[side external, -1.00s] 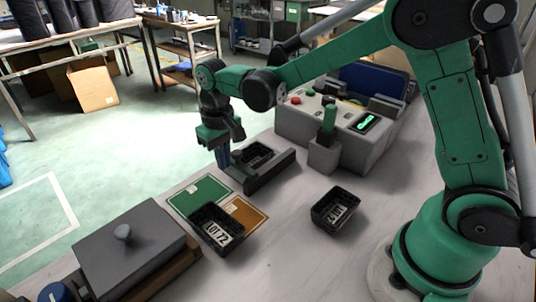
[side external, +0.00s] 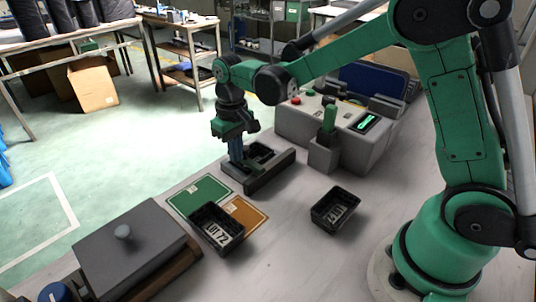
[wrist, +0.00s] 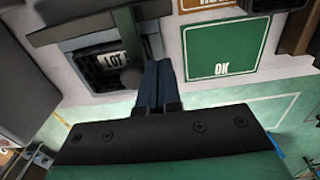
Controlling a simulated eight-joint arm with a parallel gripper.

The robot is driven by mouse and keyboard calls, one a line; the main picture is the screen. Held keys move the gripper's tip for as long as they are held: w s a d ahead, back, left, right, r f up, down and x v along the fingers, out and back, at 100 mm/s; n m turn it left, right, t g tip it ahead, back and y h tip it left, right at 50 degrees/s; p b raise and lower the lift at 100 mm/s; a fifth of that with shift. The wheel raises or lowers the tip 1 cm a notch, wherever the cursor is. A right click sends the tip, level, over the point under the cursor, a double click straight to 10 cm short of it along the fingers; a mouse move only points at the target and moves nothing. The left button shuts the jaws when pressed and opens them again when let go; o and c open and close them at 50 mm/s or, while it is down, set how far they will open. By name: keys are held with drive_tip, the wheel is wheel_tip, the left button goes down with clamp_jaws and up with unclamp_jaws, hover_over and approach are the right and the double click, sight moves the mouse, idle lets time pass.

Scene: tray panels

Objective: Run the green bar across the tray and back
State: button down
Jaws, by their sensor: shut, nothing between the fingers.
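My gripper (side external: 236,164) is shut and empty, its blue fingers pointing down at the left end of a dark fixture (side external: 272,175).
Two more black trays, LOT 72 (side external: 204,215) and another (side external: 350,200), lie on the table. A green OK card (wrist: 222,66) and a brown card (side external: 249,212) lie in front. A grey console (side external: 300,118) and a grey lidded box (side external: 150,255) flank the work.

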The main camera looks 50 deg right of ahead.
drive_tip(key=shift+d, duration=5.05)
drive_tip(key=shift+a, duration=0.15)
drive_tip(key=shift+a, duration=0.3)
wheel_tip(320, 180, up, 7)
drive_tip(key=s+a+t, duration=0.7)
drive_tip(key=s, duration=0.4)
drive_tip(key=shift+s+r, duration=0.3)
